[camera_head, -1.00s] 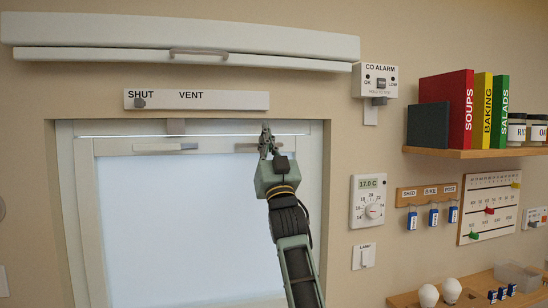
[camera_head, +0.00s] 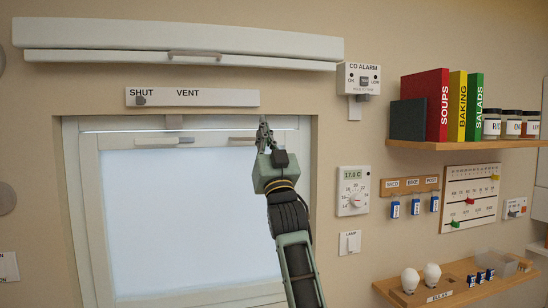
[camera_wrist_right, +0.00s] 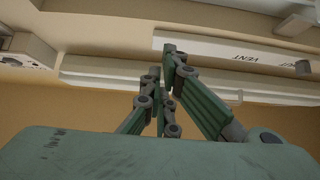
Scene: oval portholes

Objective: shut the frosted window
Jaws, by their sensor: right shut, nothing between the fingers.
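The frosted window (camera_head: 190,215) is a pale pane in a light frame, set in a wall recess in the head view. A thin bright strip shows along the top of its sash, below the upper frame. The sash's top rail carries a left handle (camera_head: 158,142) and a right handle (camera_head: 240,139), the latter partly covered by my gripper. My right gripper (camera_head: 264,124) is shut and empty, pointing up in front of the window's upper right corner. Its fingers (camera_wrist_right: 165,85) also show in the wrist view; contact with the sash cannot be told. My left gripper is out of view.
Above the window are a strip marked SHUT and VENT (camera_head: 205,97), its knob at SHUT (camera_head: 140,100), and a long white housing with a handle (camera_head: 193,54). To the right are a CO alarm (camera_head: 358,77), thermostat (camera_head: 353,190) and bookshelf (camera_head: 460,145).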

